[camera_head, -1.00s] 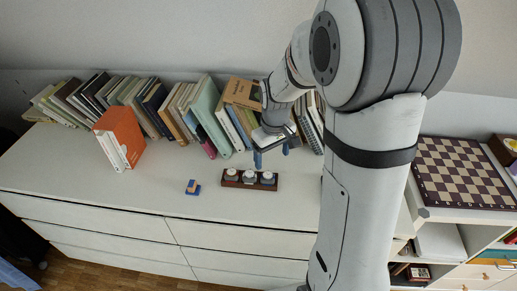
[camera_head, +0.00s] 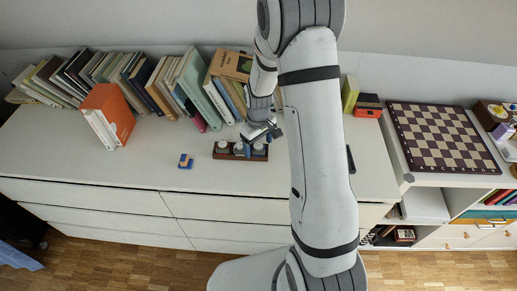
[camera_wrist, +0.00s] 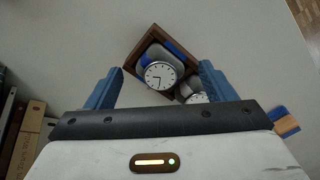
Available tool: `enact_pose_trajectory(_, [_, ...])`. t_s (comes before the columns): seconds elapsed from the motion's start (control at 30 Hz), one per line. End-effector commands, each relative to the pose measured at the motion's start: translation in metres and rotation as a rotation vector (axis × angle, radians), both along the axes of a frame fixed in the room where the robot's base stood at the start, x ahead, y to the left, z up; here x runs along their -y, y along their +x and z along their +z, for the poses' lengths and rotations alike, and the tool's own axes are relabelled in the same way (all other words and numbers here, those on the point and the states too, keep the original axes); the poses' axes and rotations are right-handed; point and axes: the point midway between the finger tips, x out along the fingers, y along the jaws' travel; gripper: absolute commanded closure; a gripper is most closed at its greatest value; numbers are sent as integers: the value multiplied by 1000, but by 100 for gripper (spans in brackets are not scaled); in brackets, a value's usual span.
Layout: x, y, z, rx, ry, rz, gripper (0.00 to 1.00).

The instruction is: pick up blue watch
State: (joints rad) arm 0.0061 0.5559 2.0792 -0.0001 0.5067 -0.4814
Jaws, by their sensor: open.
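A watch with a white dial and a blue strap (camera_wrist: 158,73) sits in a dark brown wooden holder (camera_wrist: 133,66) in the wrist view. A second white-dialed watch (camera_wrist: 195,96) is beside it, partly hidden by my gripper's palm. My gripper (camera_wrist: 161,70) is open, its blue fingers either side of the blue-strapped watch, with nothing held between them. In the head view the holder (camera_head: 216,154) stands on the white dresser top with several white-dialed watches. My gripper (camera_head: 256,136) is just above its right part there and hides some of it; strap colours are unclear.
A small blue and wooden object (camera_head: 185,161) lies left of the holder; it also shows in the wrist view (camera_wrist: 287,124). A row of books (camera_head: 150,85) and an orange binder (camera_head: 114,112) stand behind and left. The dresser's front area (camera_head: 110,175) is clear.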

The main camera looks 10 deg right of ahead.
Motion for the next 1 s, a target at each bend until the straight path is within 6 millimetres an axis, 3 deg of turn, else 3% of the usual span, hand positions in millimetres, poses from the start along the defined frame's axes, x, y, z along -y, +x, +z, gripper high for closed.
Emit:
enact_pose_trajectory(0.23, [0,0,-1,1,0,0,25])
enact_pose_trajectory(0.77, [-1,0,-1,0,0,1,68])
enact_pose_trajectory(1.0, [-1,0,1,1,0,2,68])
